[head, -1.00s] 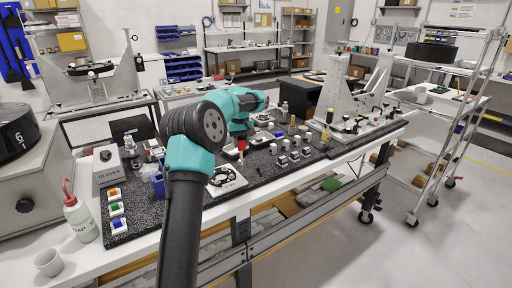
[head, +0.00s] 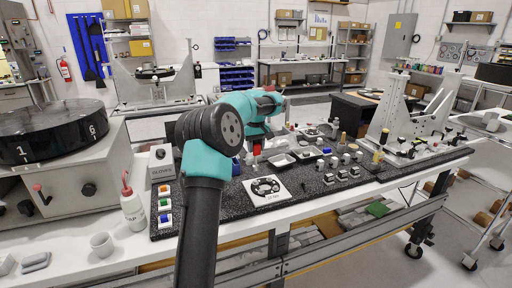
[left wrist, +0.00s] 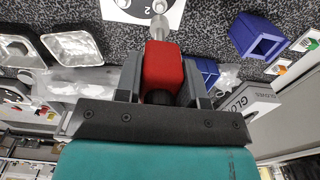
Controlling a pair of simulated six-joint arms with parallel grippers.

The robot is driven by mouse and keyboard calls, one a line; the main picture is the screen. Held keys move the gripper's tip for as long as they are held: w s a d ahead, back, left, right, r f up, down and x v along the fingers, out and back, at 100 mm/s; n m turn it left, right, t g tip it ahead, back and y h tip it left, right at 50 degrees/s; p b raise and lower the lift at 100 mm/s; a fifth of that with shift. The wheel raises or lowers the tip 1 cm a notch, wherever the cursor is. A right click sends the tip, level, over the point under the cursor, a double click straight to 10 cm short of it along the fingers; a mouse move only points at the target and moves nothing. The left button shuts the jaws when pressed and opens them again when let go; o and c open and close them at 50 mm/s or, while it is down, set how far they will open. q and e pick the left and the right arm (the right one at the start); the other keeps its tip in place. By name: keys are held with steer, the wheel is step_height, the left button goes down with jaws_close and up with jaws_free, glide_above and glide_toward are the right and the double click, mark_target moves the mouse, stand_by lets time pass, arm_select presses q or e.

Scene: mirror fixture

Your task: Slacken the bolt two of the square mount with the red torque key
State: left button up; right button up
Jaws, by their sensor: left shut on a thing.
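My left gripper (head: 258,138) is shut on the red torque key (left wrist: 164,68). The key's red handle also shows in the head view (head: 257,149). In the left wrist view its metal shaft points away from the jaws to the edge of the white square mount (left wrist: 173,14), near the printed 2. Bolt two (left wrist: 159,6) is at the shaft's end, partly cut off by the frame. I cannot tell whether the tip is seated on it. In the head view the square mount (head: 250,187), with a black ring on it, lies flat on the dark speckled mat. My right gripper is out of view.
Pale trays (head: 282,159) lie behind the mount, and several small blocks (head: 343,173) stand to its right. A squeeze bottle (head: 132,208) and cup (head: 102,245) stand at the left.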

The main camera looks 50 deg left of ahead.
mark_target(256, 166)
arm_select(q)
steer(key=shift+f, duration=2.65)
steer(key=shift+f, duration=0.9)
